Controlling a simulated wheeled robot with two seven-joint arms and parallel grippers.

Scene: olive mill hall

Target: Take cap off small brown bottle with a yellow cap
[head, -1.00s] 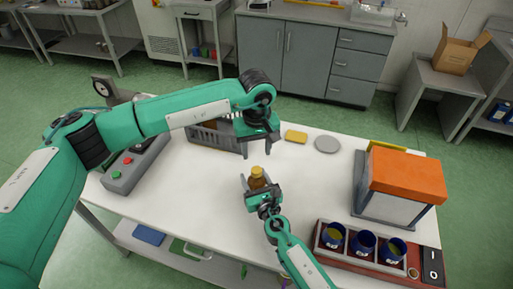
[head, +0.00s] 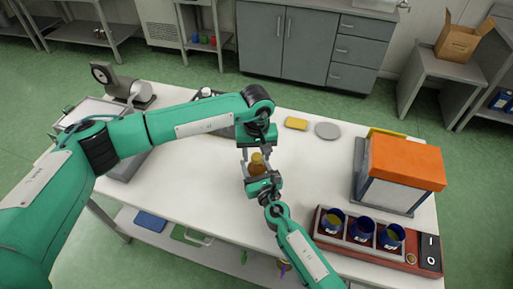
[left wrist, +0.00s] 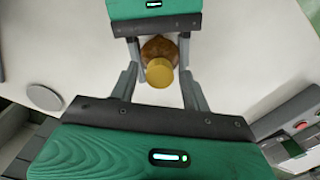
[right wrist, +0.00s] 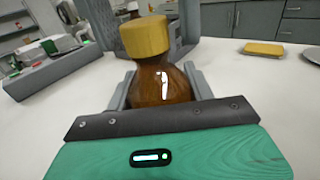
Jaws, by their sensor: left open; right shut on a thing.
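The small brown bottle (head: 257,169) stands upright over the white table, with its yellow cap (head: 257,157) on. In the right wrist view the brown body (right wrist: 160,85) and cap (right wrist: 146,37) show large. My right gripper (head: 258,172) is shut on the bottle's body from the front. My left gripper (head: 256,154) points down from above, open, its fingers on either side of the cap. In the left wrist view the cap (left wrist: 159,72) lies between the spread fingers, with gaps on both sides. Whether the bottle touches the table is hidden.
A yellow block (head: 296,123) and a grey disc (head: 328,130) lie behind to the right. An orange-topped box (head: 405,162) and a tray with blue cups (head: 362,235) stand at the right. A grey crate is partly hidden behind my left arm. The front middle table is clear.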

